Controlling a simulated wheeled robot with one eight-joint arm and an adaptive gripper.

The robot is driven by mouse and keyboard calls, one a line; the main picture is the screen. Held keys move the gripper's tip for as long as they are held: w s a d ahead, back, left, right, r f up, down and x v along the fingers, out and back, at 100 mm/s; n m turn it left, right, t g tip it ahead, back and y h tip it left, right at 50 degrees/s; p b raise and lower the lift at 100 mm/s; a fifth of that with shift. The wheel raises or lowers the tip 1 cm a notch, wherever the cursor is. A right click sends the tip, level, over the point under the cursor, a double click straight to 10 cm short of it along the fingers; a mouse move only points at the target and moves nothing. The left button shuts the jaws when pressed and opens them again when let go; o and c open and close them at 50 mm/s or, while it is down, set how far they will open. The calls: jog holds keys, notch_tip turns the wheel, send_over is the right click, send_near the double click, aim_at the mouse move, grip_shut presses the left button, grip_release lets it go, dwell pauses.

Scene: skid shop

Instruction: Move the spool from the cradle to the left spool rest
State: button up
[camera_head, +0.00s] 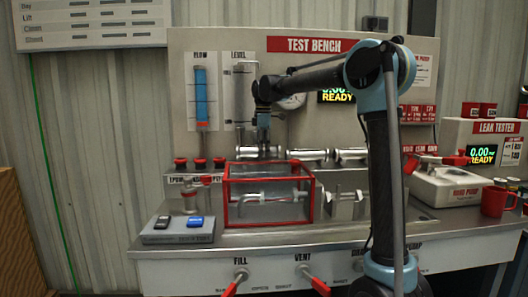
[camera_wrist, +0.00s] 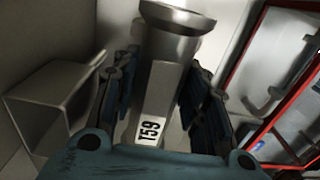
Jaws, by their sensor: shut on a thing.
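My gripper (camera_head: 262,142) reaches down at the back of the test bench, above and behind the red-framed clear box. A grey bent-plate bracket (camera_wrist: 50,95) stands to the left in the wrist view. I cannot tell whether the spool touches a rest.
The red-framed box (camera_head: 230,196) stands close in front of the gripper. More metal cylinders (camera_head: 310,155) lie to the right at the same height. A metal stand with upright plates (camera_head: 345,206) is right of the box. A grey pad with two small devices (camera_head: 178,230) sits front left.

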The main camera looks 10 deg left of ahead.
jog(key=shift+f, duration=1)
dwell(0.9)
jog(key=o, duration=0.9)
jog(key=shift+o, duration=0.7)
jog(key=o, duration=0.5)
jog(key=shift+c, duration=0.2)
jog(key=shift+r, duration=1.55)
jog(key=shift+r, duration=2.95)
